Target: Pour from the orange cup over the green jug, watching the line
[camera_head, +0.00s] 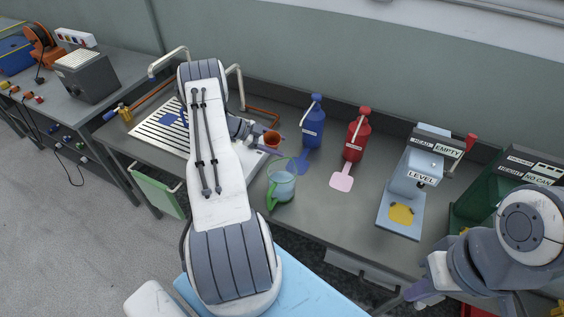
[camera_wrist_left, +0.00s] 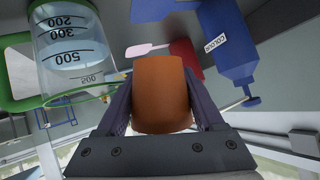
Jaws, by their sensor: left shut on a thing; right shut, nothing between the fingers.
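The orange cup (camera_head: 271,140) is held above the bench by my left gripper (camera_head: 274,143), which is shut around it. In the left wrist view the cup (camera_wrist_left: 162,95) sits between the two fingers. The clear jug with green rim and handle (camera_head: 281,184) stands on the bench, nearer the front than the cup. In the left wrist view the jug (camera_wrist_left: 70,50) shows black marks 200, 300 and 500. The cup is apart from the jug in the head view. My right gripper (camera_head: 416,292) is shut and empty at lower right.
A blue bottle (camera_head: 313,125) and a red bottle (camera_head: 356,136) stand behind the jug, with blue and pink mats before them. Bench (camera_head: 325,220) is clear right of the jug.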

